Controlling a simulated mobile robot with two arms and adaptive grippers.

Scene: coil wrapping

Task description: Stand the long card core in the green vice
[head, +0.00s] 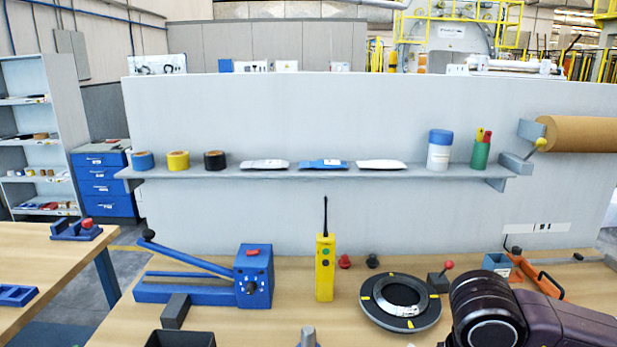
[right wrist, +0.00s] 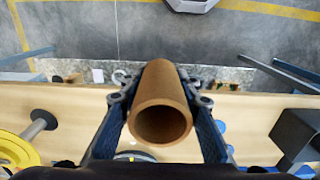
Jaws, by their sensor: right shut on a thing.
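A brown card core (right wrist: 162,84) shows in the right wrist view, with its round open end facing the camera. My right gripper (right wrist: 160,99) has one dark finger on each side of the core and is shut on it. The far end of the core points away from the camera, above the wooden table top. The head view shows part of my right arm at the lower right, but not the core. I cannot make out the green vice in either view. My left gripper is in neither view.
On the bench (head: 340,275) stand a blue lever tool (head: 255,277), a yellow radio (head: 325,268) and a black ring (head: 400,302). A dark open box (head: 180,338) is at the front. A shelf (head: 300,169) with tapes and packets runs behind. A brown roll (head: 580,134) is upper right.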

